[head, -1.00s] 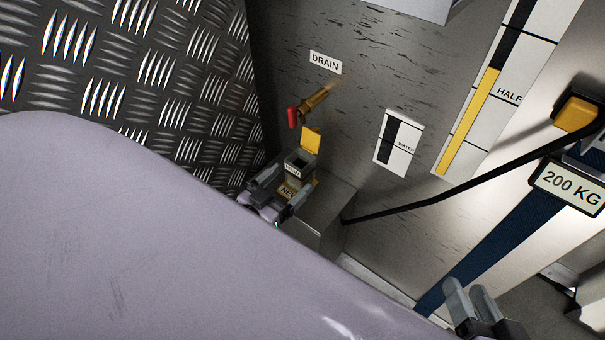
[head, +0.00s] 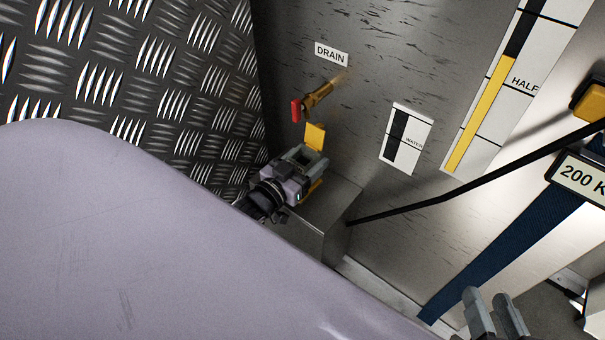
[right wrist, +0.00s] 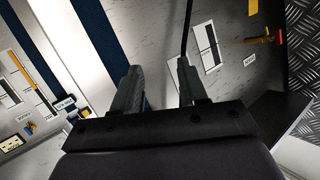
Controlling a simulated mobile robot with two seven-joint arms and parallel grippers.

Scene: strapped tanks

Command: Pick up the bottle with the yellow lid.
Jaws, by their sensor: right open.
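A small container with a raised yellow lid (head: 315,135) stands on a metal block below a brass tap in the head view. Most of its body is hidden behind my left gripper (head: 308,161), so I cannot tell whether it is a bottle. My left gripper is right at the container, below the lid in the picture. Whether its fingers are apart or shut on the body is not clear. My right gripper (head: 487,298) is open and empty at the bottom right, far from the container. Its two fingers stand apart in the right wrist view (right wrist: 160,72).
A brass tap with a red handle (head: 296,108) juts from the wall just above the container. The metal block (head: 322,222) supports it. A black strap (head: 440,199) and a blue strap (head: 500,250) cross the tank at right. My large pale arm covers the lower left.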

